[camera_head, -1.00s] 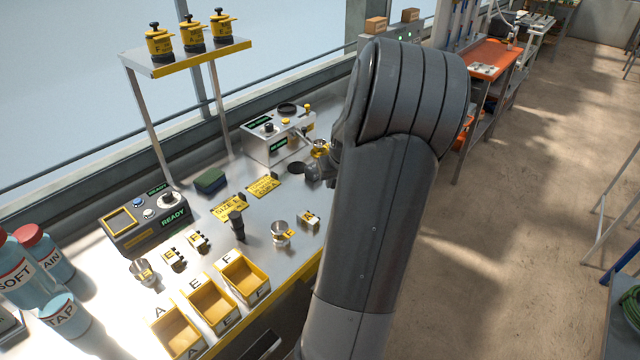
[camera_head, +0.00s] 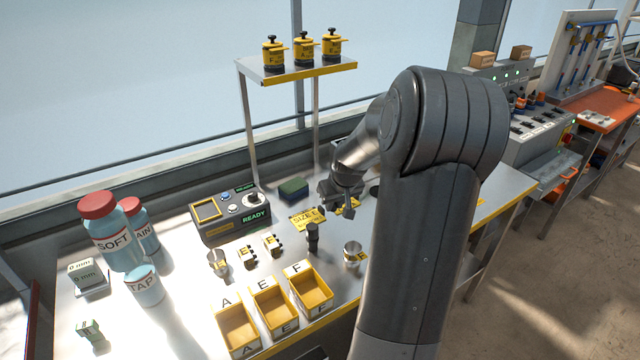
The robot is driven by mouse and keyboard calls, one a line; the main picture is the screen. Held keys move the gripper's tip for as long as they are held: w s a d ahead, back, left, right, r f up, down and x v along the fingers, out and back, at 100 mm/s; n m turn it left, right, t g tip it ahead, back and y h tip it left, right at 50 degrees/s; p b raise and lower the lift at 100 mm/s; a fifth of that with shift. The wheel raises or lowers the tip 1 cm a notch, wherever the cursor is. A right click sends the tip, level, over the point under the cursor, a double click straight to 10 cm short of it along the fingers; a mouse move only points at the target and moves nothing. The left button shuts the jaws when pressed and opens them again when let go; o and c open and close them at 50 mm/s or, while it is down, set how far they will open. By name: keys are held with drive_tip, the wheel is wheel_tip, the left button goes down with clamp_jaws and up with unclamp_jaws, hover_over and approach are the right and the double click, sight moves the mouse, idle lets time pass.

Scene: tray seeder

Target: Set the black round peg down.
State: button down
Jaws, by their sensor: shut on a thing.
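My gripper (camera_head: 347,206) hangs low over the steel bench, above the right-hand yellow label plate and partly covering it. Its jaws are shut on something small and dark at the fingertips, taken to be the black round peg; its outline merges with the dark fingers. I cannot tell whether it touches the bench. A separate black knobbed cylinder (camera_head: 312,238) stands upright on the bench, to the left of and nearer than my gripper.
A yellow SIZE E plate (camera_head: 303,221) lies left of my gripper. My arm hides the bench to the right.

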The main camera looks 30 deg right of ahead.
drive_tip(key=w+a+n+y, duration=0.1)
drive_tip(key=w+a+n, duration=0.1)
drive_tip(key=w+a, duration=0.65)
drive_tip(key=w+a+n+y, duration=0.1)
drive_tip(key=w+a, duration=0.3)
drive_tip(key=a, duration=0.9)
drive_tip(key=w+d+m+h, duration=0.2)
drive_tip(key=w+d+m, duration=0.1)
drive_tip(key=w+d, duration=0.7)
drive_tip(key=w+d+m+g+h, duration=0.15)
drive_tip(key=d+m, duration=0.45)
drive_tip(key=d, duration=1.6)
drive_tip(key=shift+t+h, duration=0.25)
drive_tip(key=shift+h, duration=0.1)
drive_tip(key=f, duration=1)
drive_tip(key=shift+w, duration=0.4)
drive_tip(key=shift+f, duration=0.1)
